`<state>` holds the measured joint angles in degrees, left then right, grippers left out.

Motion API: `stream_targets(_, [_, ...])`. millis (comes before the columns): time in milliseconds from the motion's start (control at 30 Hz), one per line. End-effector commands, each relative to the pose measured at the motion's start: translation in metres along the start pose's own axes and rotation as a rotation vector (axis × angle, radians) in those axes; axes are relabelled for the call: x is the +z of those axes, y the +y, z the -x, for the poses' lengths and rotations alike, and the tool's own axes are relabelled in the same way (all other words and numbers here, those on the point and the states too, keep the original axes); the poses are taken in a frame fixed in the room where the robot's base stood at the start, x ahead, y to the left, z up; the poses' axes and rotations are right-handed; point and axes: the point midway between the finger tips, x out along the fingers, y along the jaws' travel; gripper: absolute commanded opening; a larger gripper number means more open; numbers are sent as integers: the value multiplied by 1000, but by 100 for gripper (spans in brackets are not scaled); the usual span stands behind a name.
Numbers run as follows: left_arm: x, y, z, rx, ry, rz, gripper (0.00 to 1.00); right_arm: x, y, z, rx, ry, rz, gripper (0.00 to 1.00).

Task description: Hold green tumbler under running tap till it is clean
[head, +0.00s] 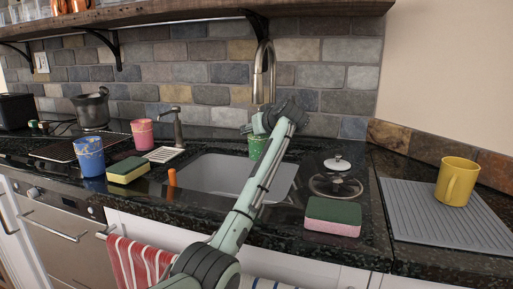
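The green tumbler (258,147) shows at the back of the sink, below the tap's spout, partly hidden by my arm. Small marks show on it. The tap (264,72) is a tall curved metal one behind the sink (212,172); I cannot make out water from it. My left gripper (256,127) is at the top of the tumbler, beneath the spout. Its fingers are dark and mostly hidden, so I cannot tell whether they are shut on the tumbler. My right gripper is out of view.
Left of the sink are a blue tumbler (90,157), a pink tumbler (143,134), a sponge (128,170) and a soap dispenser (178,126). Right are a glass lid (336,184), another sponge (333,217) and a yellow mug (456,182) on a grey mat (425,220).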

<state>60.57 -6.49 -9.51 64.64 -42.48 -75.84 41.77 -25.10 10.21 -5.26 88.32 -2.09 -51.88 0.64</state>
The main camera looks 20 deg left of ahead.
Motion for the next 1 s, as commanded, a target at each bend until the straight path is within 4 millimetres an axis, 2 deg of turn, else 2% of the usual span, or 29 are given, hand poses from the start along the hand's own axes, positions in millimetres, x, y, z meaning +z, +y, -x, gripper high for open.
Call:
stream_targets(433, [-3,-7,-4,1,2,0,0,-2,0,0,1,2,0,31])
stream_targets(1000, [0,3,2,0,2,1,0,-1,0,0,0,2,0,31])
